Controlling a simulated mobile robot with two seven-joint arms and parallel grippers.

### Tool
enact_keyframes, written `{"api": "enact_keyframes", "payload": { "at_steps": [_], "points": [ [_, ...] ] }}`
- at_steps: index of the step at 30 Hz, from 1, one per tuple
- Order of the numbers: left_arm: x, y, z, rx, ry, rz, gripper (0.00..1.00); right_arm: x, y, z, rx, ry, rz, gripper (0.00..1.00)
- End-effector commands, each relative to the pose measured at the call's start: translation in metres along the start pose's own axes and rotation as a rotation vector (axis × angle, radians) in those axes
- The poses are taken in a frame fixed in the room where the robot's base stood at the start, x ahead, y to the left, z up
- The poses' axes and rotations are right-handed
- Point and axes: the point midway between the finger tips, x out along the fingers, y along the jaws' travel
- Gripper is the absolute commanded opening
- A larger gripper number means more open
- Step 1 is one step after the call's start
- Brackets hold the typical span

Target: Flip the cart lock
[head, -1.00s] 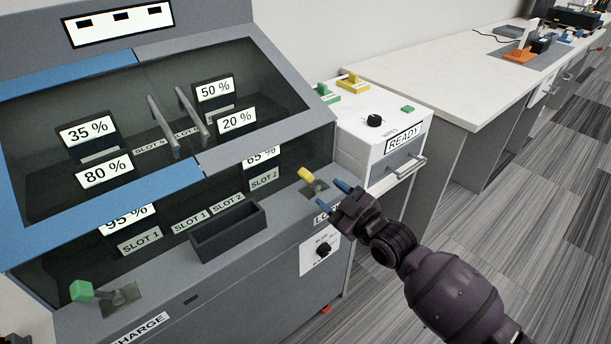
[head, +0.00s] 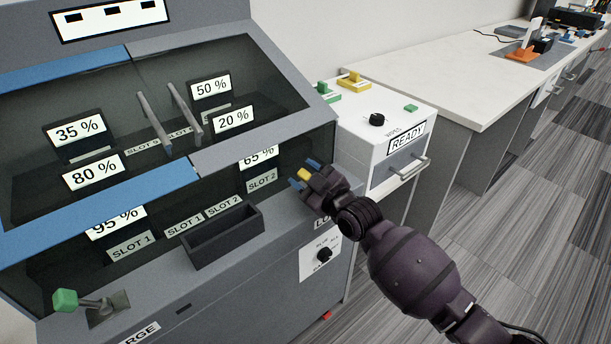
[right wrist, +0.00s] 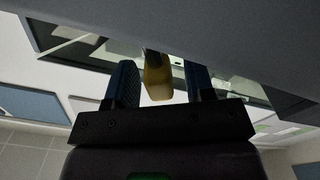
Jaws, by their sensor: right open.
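The lock lever's yellow handle (head: 304,174) is at the right end of the cart's grey front ledge, above a label partly hidden by my gripper. My right gripper (head: 305,174) is open, with its blue fingertips on either side of the yellow handle. In the right wrist view the yellow handle (right wrist: 157,76) is between the two spread fingers, with a gap on each side. The lever's base is hidden behind my gripper in the head view. My left gripper is not in view.
A green-handled lever (head: 66,300) is at the ledge's left end, by a label ending in "RGE". A dark open bin (head: 225,243) sits mid-ledge. A black knob (head: 324,254) is on the front panel. A white READY unit (head: 372,140) stands close on the right.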

Motion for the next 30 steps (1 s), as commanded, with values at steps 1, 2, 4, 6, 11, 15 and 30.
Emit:
{"api": "enact_keyframes", "payload": {
  "at_steps": [1,2,4,6,11,15,30],
  "points": [
    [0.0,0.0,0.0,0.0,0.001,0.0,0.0,0.0,0.0,0.0,0.0,0.0,0.0,0.49],
    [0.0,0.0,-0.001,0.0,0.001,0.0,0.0,0.0,0.0,0.0,0.0,0.0,0.0,0.44],
    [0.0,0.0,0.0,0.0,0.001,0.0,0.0,0.0,0.0,0.0,0.0,0.0,0.0,0.34],
    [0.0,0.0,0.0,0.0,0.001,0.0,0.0,0.0,0.0,0.0,0.0,0.0,0.0,0.23],
    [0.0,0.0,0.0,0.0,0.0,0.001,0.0,0.0,0.0,0.0,0.0,0.0,0.0,0.0],
    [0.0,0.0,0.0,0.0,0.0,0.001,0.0,0.0,0.0,0.0,0.0,0.0,0.0,0.0],
    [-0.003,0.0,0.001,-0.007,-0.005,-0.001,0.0,0.0,0.011,0.001,0.161,0.0,0.0,0.0]
  ]
}}
